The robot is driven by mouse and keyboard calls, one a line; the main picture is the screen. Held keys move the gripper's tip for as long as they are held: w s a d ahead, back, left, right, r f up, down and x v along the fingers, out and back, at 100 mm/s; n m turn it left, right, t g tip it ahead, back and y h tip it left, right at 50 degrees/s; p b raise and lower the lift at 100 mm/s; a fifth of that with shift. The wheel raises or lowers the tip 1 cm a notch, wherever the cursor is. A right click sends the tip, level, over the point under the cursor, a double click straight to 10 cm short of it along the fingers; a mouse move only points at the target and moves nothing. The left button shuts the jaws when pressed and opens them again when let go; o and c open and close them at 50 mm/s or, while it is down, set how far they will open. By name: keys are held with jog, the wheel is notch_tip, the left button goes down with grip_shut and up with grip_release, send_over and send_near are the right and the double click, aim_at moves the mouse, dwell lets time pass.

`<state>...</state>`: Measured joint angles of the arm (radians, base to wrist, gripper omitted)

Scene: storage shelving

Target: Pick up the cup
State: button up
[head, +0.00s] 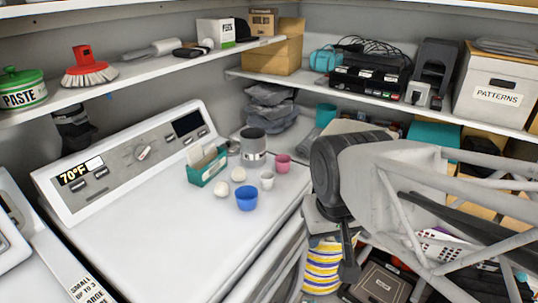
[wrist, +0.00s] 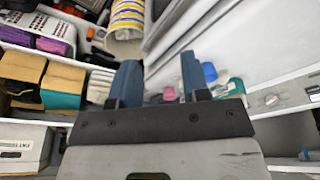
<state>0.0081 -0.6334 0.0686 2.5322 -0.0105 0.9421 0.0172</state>
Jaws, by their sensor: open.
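Several small cups stand on the white machine's top. A blue cup (head: 247,199) is nearest its front edge, a white cup (head: 267,180) is behind it, and a pink cup (head: 283,163) is farther back. In the wrist view, the blue cup (wrist: 209,72) and pink cup (wrist: 169,93) show near the right finger. My gripper (head: 348,268) hangs to the right of the machine, past its front edge and apart from the cups. In the wrist view its blue fingers (wrist: 159,75) are spread with nothing held between them.
Beside the cups are two white round items (head: 221,190), a teal box (head: 207,166) and a grey canister (head: 253,144). A loaded shelf (head: 130,77) runs above the machine. The machine's front left top is clear.

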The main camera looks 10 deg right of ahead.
jog(key=o, duration=0.9)
jog(key=w+d+f+t+h, duration=0.1)
jog(key=w+d+t, duration=0.25)
jog(key=w, duration=0.85)
jog(key=w+d+f+t+h, duration=0.1)
jog(key=w+d+t, duration=0.3)
jog(key=w, duration=0.7)
jog(key=w+d+f+n+t+y, duration=0.1)
jog(key=w+d+f+n+y, duration=0.15)
jog(key=w, duration=0.65)
jog(key=n+t+y, duration=0.1)
jog(key=n+y, duration=0.2)
jog(key=y, duration=0.2)
send_near(283, 164)
jog(key=w, duration=0.1)
jog(key=w+d, duration=0.1)
jog(key=w, duration=0.1)
jog(key=shift+d+r, duration=0.25)
jog(key=shift+d, duration=0.05)
jog(key=shift+w+a+f+y, duration=0.2)
jog(key=shift+f+y, duration=0.35)
jog(key=shift+f, duration=0.1)
jog(key=shift+w, duration=0.1)
